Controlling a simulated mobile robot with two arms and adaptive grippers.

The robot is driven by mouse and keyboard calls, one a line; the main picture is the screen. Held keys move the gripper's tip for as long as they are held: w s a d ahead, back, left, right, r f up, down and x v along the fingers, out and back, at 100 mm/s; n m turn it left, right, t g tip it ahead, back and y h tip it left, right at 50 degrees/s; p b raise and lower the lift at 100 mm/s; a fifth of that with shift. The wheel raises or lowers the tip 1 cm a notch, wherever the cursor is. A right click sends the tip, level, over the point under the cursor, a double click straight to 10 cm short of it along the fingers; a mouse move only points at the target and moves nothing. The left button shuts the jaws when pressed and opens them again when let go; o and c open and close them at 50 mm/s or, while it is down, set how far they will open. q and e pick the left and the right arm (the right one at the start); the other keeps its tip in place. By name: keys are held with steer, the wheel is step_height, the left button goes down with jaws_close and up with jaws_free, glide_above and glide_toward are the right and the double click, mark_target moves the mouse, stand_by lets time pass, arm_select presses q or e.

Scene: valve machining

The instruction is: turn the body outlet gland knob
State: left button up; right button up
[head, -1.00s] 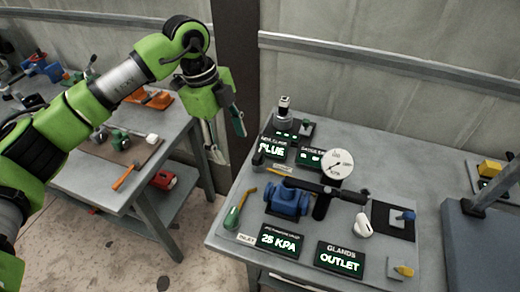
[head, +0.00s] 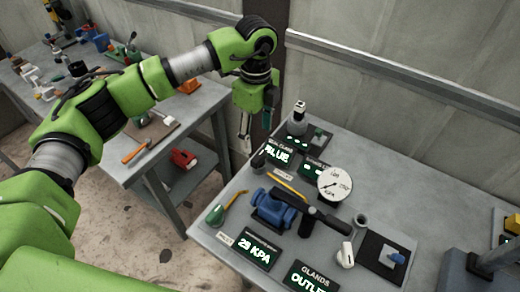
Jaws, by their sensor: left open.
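The blue valve body (head: 275,209) lies on the right-hand bench with a black bar across it. A white knob-like part (head: 346,254) and a small grey cylinder (head: 360,219) stand to its right. I cannot tell which part is the body outlet gland knob. A sign (head: 311,278) reading "GLANDS" and "OUTLET" is in front, partly cut off by the lower edge. My left gripper (head: 255,132) is open and empty, pointing down near the bench's far left edge, apart from the valve. My right gripper is not in view.
A round dial gauge (head: 335,184) stands behind the valve. Signs read "BLUE" (head: 279,153) and a value in "KPA" (head: 257,250). A green tool with a yellow handle (head: 217,215) lies at the left edge. A black mat (head: 375,262) holds a blue-handled part. The bench's back right is clear.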

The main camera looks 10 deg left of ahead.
mark_target(259, 156)
arm_select(q)
steer(key=f, duration=0.2)
steer(key=f+p, duration=0.1)
steer(key=f, duration=0.2)
steer(key=f+p, duration=0.1)
steer(key=f, duration=0.1)
steer(key=shift+d+f, duration=0.25)
steer(key=shift+d, duration=0.05)
steer(key=shift+a+f, duration=0.1)
steer(key=shift+f, duration=0.45)
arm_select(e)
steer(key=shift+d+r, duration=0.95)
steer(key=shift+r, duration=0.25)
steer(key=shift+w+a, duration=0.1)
arm_select(q)
steer(key=c, duration=1.1)
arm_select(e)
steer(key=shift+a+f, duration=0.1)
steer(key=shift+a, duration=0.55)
